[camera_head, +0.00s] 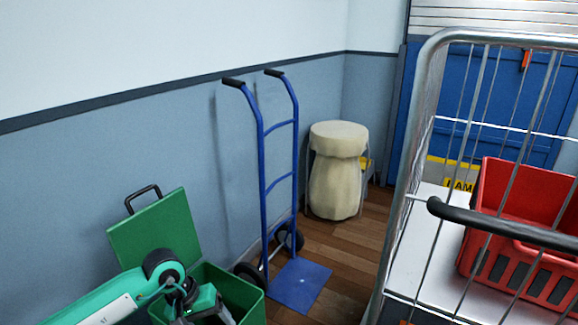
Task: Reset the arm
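My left arm (95,305), teal with a dark wrist joint, comes in from the lower left. Its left gripper (190,312) is low over the open green box (248,294). The fingertips are dark, small and partly cut off by the bottom edge, so I cannot tell whether they are open or shut, or whether they hold anything. My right arm and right gripper are not in view.
The green box's raised lid (155,228) has a black handle. A blue hand truck (279,185) leans by the wall. A cream sack-like bin (336,170) stands behind. A wire cage trolley (418,130) holding a red basket (525,230) fills the right. Wooden floor (345,250) shows between.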

